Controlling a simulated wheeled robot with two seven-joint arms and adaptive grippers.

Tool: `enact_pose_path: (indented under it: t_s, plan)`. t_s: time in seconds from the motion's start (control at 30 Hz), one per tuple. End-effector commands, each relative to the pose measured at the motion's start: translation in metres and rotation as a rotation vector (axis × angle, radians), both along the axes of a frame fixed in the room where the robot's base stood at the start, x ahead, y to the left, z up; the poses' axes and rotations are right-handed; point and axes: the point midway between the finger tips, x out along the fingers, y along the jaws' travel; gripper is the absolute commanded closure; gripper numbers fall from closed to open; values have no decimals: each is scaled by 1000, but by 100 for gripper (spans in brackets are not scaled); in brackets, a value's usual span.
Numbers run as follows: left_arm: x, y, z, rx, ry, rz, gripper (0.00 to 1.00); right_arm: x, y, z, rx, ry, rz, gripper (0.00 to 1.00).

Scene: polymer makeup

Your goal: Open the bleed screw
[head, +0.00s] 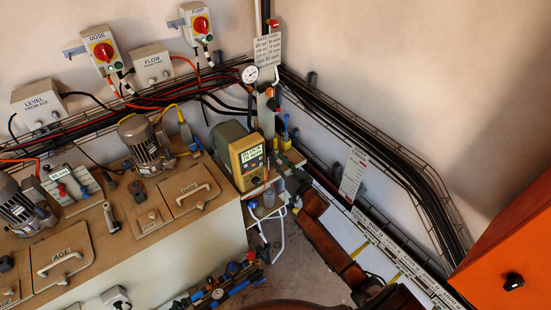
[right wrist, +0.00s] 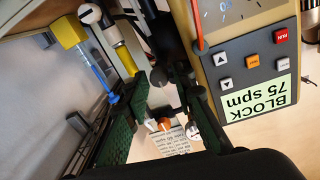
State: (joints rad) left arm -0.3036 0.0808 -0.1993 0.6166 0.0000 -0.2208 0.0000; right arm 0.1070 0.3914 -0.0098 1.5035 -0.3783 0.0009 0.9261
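The dosing pump (head: 241,158) with a yellow control face stands at the right end of the bench. In the right wrist view its keypad and display (right wrist: 260,97) appear upside down, reading "BLOCK 75 spm". My right gripper (head: 288,162) is beside the pump's right side, at the fittings. In the right wrist view the gripper (right wrist: 160,110) has its fingers apart, with a dark round knob (right wrist: 160,77) visible between or behind them. I cannot tell which small part is the bleed screw, or whether a finger touches it. My left gripper is out of view.
A pressure gauge (head: 250,74) and a rate card (head: 268,48) are behind the pump. A cable tray (head: 385,155) runs along the right wall. An orange cabinet (head: 510,245) stands at the right. Pipes and valves (head: 220,290) lie low in front of the bench.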

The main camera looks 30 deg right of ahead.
Motion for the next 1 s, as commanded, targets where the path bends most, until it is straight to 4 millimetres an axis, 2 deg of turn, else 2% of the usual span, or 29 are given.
enact_pose_path:
  t_s: [0.2, 0.47, 0.83, 1.0]
  plan:
    - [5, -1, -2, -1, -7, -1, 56, 18, 0, -1, 0, 1, 0, 76]
    - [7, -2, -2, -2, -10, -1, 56, 19, 0, 0, 0, 1, 0, 76]
    - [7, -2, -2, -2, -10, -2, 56, 19, 0, -1, 0, 1, 0, 100]
    - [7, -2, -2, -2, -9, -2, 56, 19, 0, -1, 0, 1, -1, 100]
